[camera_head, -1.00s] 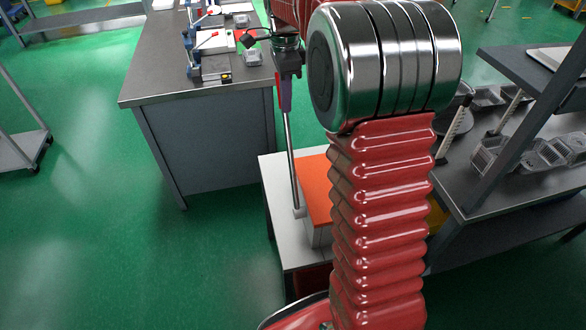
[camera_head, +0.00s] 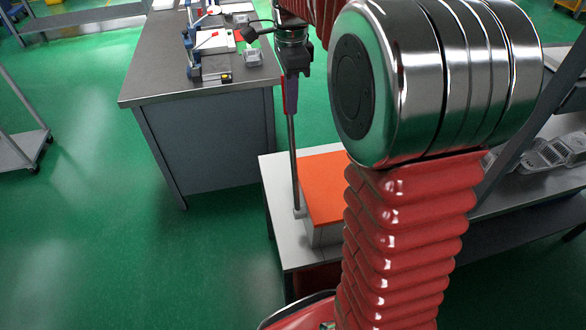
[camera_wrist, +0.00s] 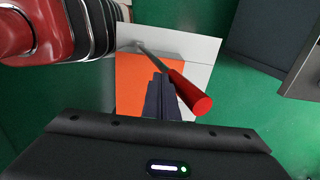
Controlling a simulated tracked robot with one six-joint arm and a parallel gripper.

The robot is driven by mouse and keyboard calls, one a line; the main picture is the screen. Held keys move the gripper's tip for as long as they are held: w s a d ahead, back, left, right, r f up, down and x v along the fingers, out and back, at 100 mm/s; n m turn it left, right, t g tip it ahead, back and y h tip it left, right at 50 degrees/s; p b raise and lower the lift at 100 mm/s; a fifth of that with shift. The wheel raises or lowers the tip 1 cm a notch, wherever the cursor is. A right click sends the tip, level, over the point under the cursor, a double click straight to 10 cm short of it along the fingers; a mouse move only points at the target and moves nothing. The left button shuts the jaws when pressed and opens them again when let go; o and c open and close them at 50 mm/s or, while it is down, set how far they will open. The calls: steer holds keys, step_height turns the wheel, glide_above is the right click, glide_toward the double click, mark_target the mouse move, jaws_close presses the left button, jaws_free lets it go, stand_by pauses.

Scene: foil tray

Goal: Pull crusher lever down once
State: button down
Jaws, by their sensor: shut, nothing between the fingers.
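The crusher is a box with an orange top (camera_head: 322,186) on a white-topped stand; the orange top also shows in the wrist view (camera_wrist: 134,88). A metal lever rod (camera_head: 294,160) rises steeply along its left side in the head view. The lever's red handle (camera_wrist: 190,93) shows clearly in the wrist view, pointing toward the camera. My gripper (camera_wrist: 161,92) is shut and empty, with its dark fingers just left of the handle there. I cannot tell whether they touch it. In the head view my gripper (camera_head: 291,82) overlaps the upper end of the lever.
A grey workbench (camera_head: 140,82) with a blue-framed device (camera_head: 193,50) and a clear container (camera_head: 252,56) stands behind at left. A shelf bench (camera_head: 515,195) with clear containers (camera_head: 545,153) is at right, partly hidden by my arm. Green floor is open at left.

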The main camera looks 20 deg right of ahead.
steer(key=s+r, duration=0.1)
steer(key=s, duration=0.1)
steer(key=shift+s+a+r, duration=0.3)
steer(key=shift+s+r, duration=0.05)
step_height(320, 180, up, 9)
stand_by(1.4)
stand_by(0.5)
